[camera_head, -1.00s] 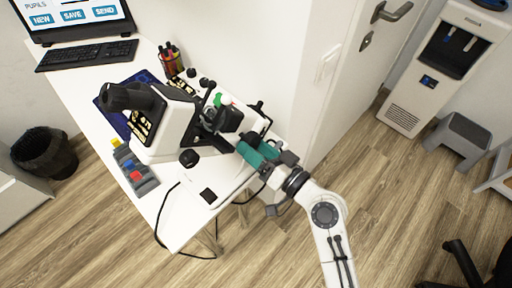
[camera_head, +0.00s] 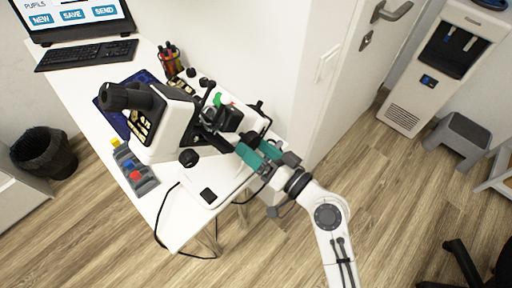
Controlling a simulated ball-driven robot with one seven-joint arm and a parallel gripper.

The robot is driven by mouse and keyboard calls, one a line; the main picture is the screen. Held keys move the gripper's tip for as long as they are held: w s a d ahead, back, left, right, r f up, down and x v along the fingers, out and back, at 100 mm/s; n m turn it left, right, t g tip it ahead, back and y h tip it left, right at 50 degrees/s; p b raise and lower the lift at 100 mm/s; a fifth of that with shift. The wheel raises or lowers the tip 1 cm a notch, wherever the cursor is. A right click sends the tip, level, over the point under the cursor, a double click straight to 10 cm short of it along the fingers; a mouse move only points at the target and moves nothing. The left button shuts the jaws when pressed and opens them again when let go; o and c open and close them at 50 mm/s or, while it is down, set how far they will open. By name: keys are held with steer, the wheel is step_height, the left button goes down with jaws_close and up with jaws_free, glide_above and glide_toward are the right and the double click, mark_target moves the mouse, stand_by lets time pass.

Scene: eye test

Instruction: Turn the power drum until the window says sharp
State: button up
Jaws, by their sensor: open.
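A white eye-test machine (camera_head: 172,128) with black eyepieces (camera_head: 132,97) stands on the white table (camera_head: 90,72). Dark knobs and levers show on its right side. My gripper (camera_head: 228,122) is at that right side, close to the dark parts; it is open. Where the fingertips end, and whether they touch anything, I cannot tell. The power drum and its window are not clearly visible from here; the gripper and dark parts cover that side.
A pen holder (camera_head: 171,62) stands behind the machine. A white wall and door are close behind my arm.

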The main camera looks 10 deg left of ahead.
steer(key=b+v, duration=0.2)
steer(key=v, duration=0.8)
steer(key=shift+d, duration=0.1)
steer(key=s+d+f+g+h, duration=0.5)
steer(key=s+d+f+h, duration=0.2)
steer(key=d+f, duration=0.4)
steer(key=s+d+f+m+g+h+p, duration=0.1)
steer(key=s+d+g+h, duration=0.4)
steer(key=s+d, duration=0.6)
step_height(320, 180, down, 2)
steer(key=shift+s+d+m+h, duration=0.25)
steer(key=shift+s+m+h, duration=0.45)
steer(key=shift+s+h, duration=0.45)
